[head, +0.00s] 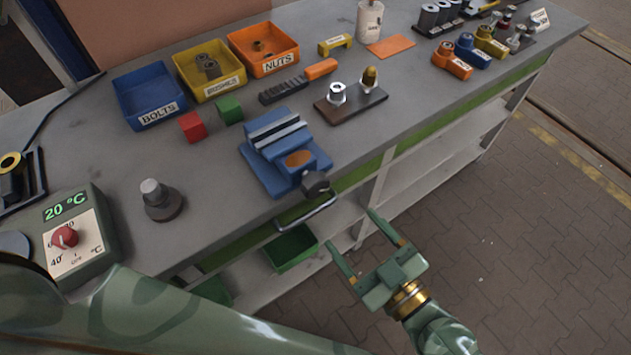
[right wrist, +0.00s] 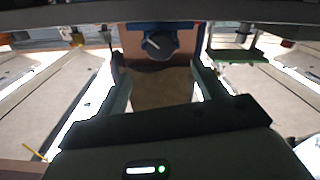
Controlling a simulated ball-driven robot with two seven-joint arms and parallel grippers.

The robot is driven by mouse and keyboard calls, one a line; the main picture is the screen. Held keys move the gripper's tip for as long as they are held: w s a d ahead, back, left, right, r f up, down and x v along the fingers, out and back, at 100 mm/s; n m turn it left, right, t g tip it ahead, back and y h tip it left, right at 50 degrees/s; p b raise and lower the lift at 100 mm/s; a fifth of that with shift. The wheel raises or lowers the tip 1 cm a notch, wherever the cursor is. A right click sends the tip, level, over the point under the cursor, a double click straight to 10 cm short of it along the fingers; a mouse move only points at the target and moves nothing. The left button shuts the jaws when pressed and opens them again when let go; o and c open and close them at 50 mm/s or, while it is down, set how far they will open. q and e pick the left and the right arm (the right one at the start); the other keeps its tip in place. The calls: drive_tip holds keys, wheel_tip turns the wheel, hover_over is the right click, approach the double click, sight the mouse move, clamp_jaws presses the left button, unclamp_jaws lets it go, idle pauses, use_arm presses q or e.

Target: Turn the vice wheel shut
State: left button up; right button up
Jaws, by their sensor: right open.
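The blue vice (head: 282,160) sits at the bench's front edge in the head view. Its dark round wheel (head: 315,184) faces the front, past the edge. I cannot tell how wide the gap between the vice jaws is. My right gripper (head: 353,228) is open and empty, in front of the bench and apart from the wheel. In the right wrist view, the wheel (right wrist: 160,45) with a pale mark shows ahead, between my open fingers (right wrist: 157,68), with blue vice parts behind it. My left gripper is out of view.
Red (head: 192,126) and green (head: 229,109) blocks lie beside the vice. A dark board (head: 350,107) with upright parts stands to its right. A metal bar handle (head: 306,214) juts out below the wheel. The floor right of the bench is clear.

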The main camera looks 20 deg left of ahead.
sight(319, 191)
drive_tip(key=p+x, duration=0.1)
drive_tip(key=x, duration=1)
drive_tip(key=shift+w+a+p, duration=0.25)
drive_tip(key=shift+p, duration=0.05)
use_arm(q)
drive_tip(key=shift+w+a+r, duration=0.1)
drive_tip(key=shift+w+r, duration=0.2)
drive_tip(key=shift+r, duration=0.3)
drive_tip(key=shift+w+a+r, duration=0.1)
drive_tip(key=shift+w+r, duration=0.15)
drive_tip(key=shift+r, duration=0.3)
use_arm(e)
drive_tip(key=shift+c, duration=0.3)
drive_tip(key=c, duration=0.9)
